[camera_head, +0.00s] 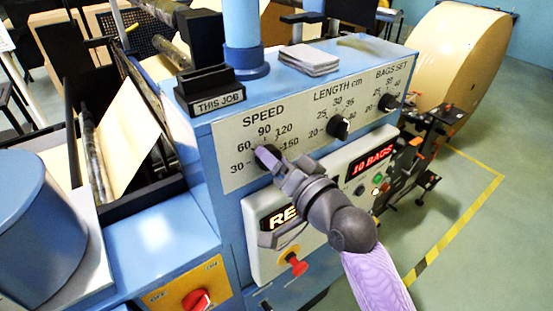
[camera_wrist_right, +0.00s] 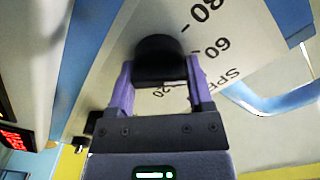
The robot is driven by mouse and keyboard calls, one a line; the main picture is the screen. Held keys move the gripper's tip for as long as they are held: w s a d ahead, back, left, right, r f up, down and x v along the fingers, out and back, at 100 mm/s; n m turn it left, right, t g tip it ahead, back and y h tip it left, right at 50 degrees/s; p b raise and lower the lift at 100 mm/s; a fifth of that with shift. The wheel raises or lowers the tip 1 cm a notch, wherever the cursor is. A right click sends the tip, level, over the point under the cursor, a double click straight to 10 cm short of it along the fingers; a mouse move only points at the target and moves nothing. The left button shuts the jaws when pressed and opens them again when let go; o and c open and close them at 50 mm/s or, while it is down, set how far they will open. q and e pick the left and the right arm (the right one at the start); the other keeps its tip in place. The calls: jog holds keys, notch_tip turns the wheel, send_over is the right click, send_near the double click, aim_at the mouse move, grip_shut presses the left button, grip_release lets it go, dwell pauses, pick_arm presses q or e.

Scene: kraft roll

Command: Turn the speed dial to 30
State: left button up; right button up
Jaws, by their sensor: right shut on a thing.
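The black speed dial (camera_head: 267,156) sits on the light panel of the blue machine, under the word SPEED, with marks 30, 60, 90, 120 and 150 around it. My right gripper (camera_head: 277,166) is at the dial, with its fingers on either side of it. In the right wrist view the dial (camera_wrist_right: 160,58) lies between the two purple fingers of my right gripper (camera_wrist_right: 158,82), which is shut on it. The dial's pointer is hidden, so I cannot tell its setting. My left gripper is not in view.
The length dial (camera_head: 339,127) and bags set dial (camera_head: 388,102) are further right on the panel. Below are a red display (camera_head: 370,163), a red knob (camera_head: 296,264) and a red switch (camera_head: 196,300). A kraft roll (camera_head: 455,60) stands at the back right.

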jog(key=shift+n, duration=0.3)
jog(key=n+p, duration=0.2)
jog(key=n, duration=0.1)
jog(key=shift+r+n, duration=0.15)
jog(key=shift+n, duration=0.25)
jog(key=shift+s+a+n+p, duration=0.15)
jog(key=shift+n+p, duration=0.55)
jog(key=shift+n, duration=1.5)
jog(key=o, duration=1.2)
jog(key=shift+o, duration=0.2)
